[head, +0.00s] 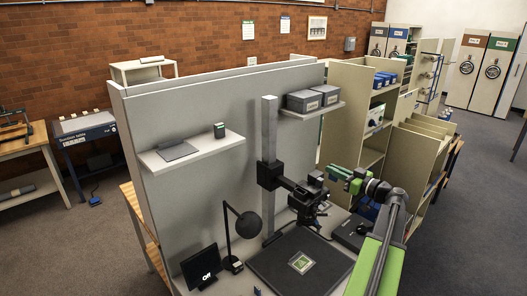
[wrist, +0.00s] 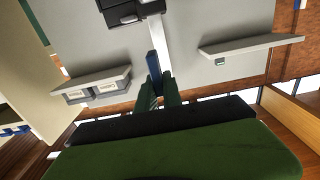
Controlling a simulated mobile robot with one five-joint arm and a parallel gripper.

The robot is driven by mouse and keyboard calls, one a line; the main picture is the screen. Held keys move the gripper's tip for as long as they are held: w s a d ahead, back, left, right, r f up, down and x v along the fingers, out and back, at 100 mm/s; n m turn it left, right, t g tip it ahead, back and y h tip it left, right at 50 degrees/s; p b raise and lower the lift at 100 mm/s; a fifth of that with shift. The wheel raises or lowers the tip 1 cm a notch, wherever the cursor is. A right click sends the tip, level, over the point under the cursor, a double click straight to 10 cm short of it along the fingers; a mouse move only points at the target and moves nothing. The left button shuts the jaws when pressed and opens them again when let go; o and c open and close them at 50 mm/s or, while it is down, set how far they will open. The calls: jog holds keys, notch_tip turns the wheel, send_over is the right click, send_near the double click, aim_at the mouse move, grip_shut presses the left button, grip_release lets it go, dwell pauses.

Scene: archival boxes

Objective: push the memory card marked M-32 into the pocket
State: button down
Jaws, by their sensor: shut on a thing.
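My gripper (head: 334,173) is at the end of the arm, raised in front of the grey panel, to the right of the copy stand. In the wrist view, which is upside down, my gripper (wrist: 160,92) has its two green fingers closed on a slim blue piece (wrist: 153,64). The piece sticks out past the fingertips. It may be the memory card, but no M-32 mark is legible. I cannot make out a pocket.
The copy stand's column (head: 269,130) and camera (head: 306,199) stand left of my gripper. Below is a black baseboard (head: 270,268) with a green square (head: 301,262). A lamp (head: 248,225) and small screen (head: 200,266) are at the left. Grey boxes (head: 304,102) sit on the right shelf.

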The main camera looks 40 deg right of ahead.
jog(key=shift+r+p, duration=0.45)
jog(key=shift+r, duration=0.05)
jog(key=shift+w+a+f+b, duration=0.15)
jog(key=shift+f+b, duration=0.25)
jog(key=b, duration=0.7)
send_over(301, 188)
jog(key=s+a, duration=0.2)
notch_tip(301, 188, down, 7)
jog(key=shift+s+d+r, duration=0.1)
jog(key=shift+s+r, duration=0.05)
jog(key=shift+r, duration=0.05)
jog(key=shift+w, duration=0.25)
notch_tip(301, 188, down, 4)
jog(key=b, duration=0.3)
jog(key=shift+b, duration=0.3)
jog(key=shift+r, duration=0.25)
jog(key=shift+f, duration=0.25)
jog(key=c, duration=1.5)
grip_release()
